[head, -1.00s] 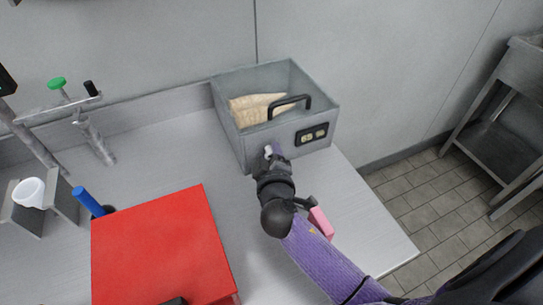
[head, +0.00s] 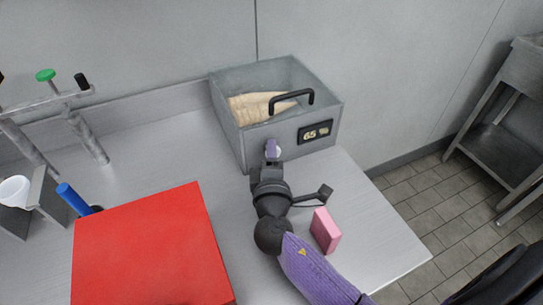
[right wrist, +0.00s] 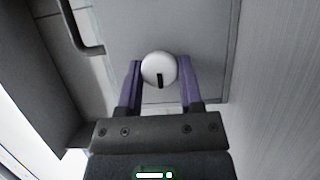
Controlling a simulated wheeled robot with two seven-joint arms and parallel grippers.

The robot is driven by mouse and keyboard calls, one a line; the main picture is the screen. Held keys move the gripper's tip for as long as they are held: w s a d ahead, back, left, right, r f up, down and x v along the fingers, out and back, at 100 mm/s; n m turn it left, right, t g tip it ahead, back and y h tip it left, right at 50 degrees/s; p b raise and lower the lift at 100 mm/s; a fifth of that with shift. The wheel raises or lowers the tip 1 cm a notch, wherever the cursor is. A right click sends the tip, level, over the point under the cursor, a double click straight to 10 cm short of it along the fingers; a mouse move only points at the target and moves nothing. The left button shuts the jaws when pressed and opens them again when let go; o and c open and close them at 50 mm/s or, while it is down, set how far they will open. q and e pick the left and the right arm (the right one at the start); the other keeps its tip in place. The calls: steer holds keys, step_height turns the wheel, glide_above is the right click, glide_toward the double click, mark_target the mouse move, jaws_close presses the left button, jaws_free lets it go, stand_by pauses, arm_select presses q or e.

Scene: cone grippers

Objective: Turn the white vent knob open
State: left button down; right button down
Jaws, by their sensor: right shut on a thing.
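The white vent knob (right wrist: 159,60) is round with a black mark, which points toward the bottom of the right wrist view. It sits on the front of a grey metal box (head: 238,138). My right gripper (right wrist: 160,72) has its purple fingers on either side of the knob and is shut on it. In the head view my right gripper (head: 272,150) is at the lower left of the box front, and only a bit of the knob shows there. My left gripper is not in view.
The open-topped box holds cone-shaped pieces (head: 262,106) and has a black handle (head: 292,98) and a display (head: 315,132). A pink block (head: 325,231) lies beside my right arm. A red box (head: 150,250) and blue cylinder (head: 73,199) stand left. The counter (head: 165,160) between is clear.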

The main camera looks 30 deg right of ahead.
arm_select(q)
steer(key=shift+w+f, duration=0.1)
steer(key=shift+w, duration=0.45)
arm_select(e)
steer(key=shift+c, duration=1.4)
jaws_free()
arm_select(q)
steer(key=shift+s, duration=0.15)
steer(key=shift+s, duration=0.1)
